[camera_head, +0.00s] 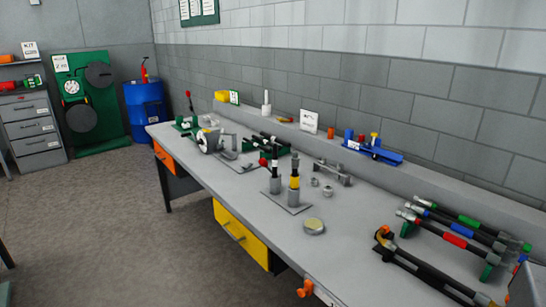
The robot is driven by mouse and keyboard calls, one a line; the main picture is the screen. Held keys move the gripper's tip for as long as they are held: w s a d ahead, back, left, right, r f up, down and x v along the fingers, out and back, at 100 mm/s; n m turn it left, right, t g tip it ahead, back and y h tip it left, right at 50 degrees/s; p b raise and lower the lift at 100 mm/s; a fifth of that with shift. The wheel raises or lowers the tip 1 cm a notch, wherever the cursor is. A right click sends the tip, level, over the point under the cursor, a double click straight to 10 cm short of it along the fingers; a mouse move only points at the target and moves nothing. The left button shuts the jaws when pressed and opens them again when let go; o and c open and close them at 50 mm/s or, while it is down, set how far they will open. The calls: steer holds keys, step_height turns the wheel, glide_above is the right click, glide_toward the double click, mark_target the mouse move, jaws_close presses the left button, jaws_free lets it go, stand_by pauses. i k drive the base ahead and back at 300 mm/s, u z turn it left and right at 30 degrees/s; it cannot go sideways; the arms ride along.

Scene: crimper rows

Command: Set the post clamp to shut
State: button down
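Two upright posts stand on a grey plate (297,208) near the middle of the bench. The nearer post (294,183) has a yellow band and a dark upper part. The other post (275,180) is partly dark, with a red knob (264,162) on a short lever at its left. This may be the post clamp, but no label on it can be read. I cannot tell whether it is open or shut. My gripper is not in view.
The grey bench (230,190) runs from back left to front right. A red-handled device (188,122) stands at its far end. Hoses with coloured bands (452,239) lie at right. A yellow drawer (240,235) hangs below.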

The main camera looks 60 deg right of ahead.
mark_target(262, 162)
steer(key=z, duration=0.15)
steer(key=k, duration=0.65)
steer(key=z, duration=0.55)
steer(key=k, duration=0.65)
steer(key=i, duration=1.75)
steer(key=u, duration=0.2)
